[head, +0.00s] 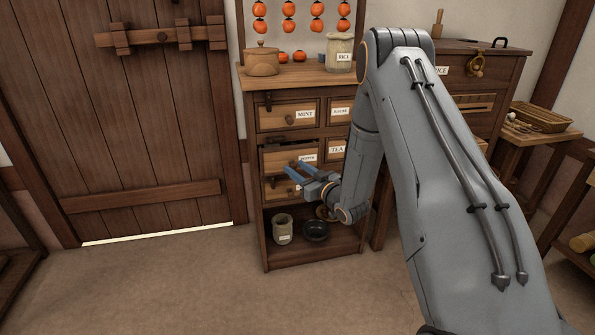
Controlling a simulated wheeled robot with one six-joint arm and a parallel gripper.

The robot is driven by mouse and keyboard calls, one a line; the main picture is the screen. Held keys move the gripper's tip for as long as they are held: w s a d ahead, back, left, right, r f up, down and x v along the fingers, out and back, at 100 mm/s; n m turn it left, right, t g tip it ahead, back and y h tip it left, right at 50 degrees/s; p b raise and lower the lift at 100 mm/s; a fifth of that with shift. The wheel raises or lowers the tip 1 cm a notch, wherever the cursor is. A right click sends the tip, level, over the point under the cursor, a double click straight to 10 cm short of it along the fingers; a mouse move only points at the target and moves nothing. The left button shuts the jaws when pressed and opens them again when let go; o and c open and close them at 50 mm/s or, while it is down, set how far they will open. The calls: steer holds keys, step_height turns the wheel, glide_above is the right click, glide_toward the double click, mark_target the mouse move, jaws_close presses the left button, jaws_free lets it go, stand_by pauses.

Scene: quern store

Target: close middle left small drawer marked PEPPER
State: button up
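The PEPPER drawer (279,160) is the middle drawer in the left column of a wooden cabinet. Its front stands out from the cabinet, with a dark gap along its top edge, so it looks partly open. Its white label is at its right end. My gripper (296,169) is in front of the lower part of this drawer, with its two blue-grey fingers apart and nothing seen between them. The fingers hide part of the drawer front and the drawer below. I cannot tell whether they touch the drawer.
The MINT drawer (287,115) above looks shut. The TEA drawer (335,149) is beside it on the right, partly behind my arm. A jar (283,230) and a dark bowl (316,231) sit on the bottom shelf. Floor to the front left is clear.

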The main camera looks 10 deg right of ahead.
mark_target(294, 162)
jaws_close()
steer(key=w+b, duration=0.1)
steer(key=w, duration=0.2)
steer(key=shift+w+f, duration=0.1)
steer(key=shift+w, duration=0.55)
steer(key=shift+r, duration=0.2)
jaws_free()
steer(key=shift+w, duration=0.1)
steer(key=shift+f, duration=0.1)
